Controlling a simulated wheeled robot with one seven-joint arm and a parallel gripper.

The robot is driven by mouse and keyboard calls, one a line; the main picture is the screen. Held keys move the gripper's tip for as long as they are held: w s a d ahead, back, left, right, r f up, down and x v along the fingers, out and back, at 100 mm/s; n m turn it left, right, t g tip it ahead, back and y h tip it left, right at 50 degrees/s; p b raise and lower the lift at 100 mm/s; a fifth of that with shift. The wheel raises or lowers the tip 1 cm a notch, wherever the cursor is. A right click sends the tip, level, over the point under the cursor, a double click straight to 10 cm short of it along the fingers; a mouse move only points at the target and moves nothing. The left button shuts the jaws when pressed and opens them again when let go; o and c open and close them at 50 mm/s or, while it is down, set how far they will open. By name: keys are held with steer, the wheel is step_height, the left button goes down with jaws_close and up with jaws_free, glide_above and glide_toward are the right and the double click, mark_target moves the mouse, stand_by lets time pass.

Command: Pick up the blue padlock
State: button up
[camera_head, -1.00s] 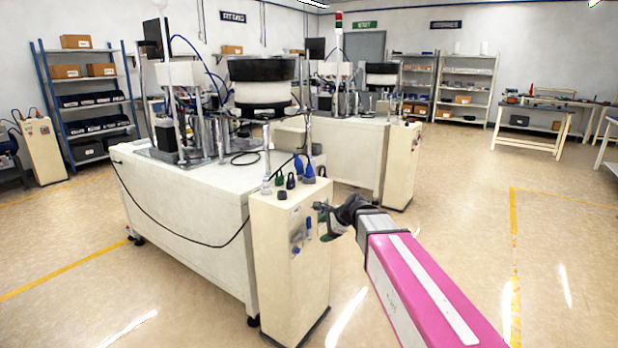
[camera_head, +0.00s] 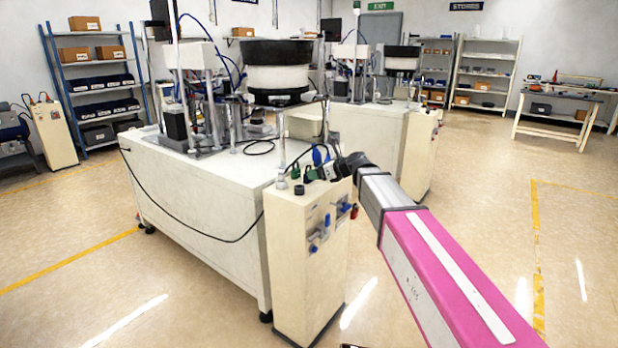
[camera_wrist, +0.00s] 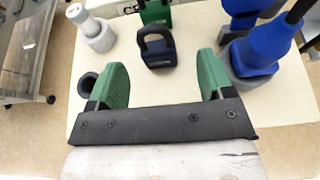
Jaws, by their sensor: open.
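In the wrist view a small dark navy padlock (camera_wrist: 158,52) with its shackle up stands on the cream cabinet top, ahead of and between the two green fingers of my gripper (camera_wrist: 161,68). The fingers are wide apart with nothing between them. A green padlock (camera_wrist: 154,12) stands behind it. A bright blue item (camera_wrist: 238,10) is partly cut off at the top right; I cannot tell if it is a padlock. In the head view my gripper (camera_head: 322,172) is at the cabinet top and hides part of what stands there. A green padlock (camera_head: 296,173) shows beside it.
A bright blue cone-shaped piece with a dark cable (camera_wrist: 262,48) stands close to the right finger. A grey and white cylinder (camera_wrist: 92,28) and a dark round knob (camera_wrist: 88,84) are on the left. The cream cabinet (camera_head: 300,265) stands against the white machine bench (camera_head: 195,205).

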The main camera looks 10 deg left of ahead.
steer(key=shift+s+f+x, duration=0.1)
steer(key=shift+f+x, duration=0.05)
steer(key=shift+x, duration=1.2)
steer(key=shift+s+f+x, duration=0.1)
steer(key=shift+s+x, duration=0.05)
steer(key=shift+x, duration=1.2)
steer(key=c, duration=1.1)
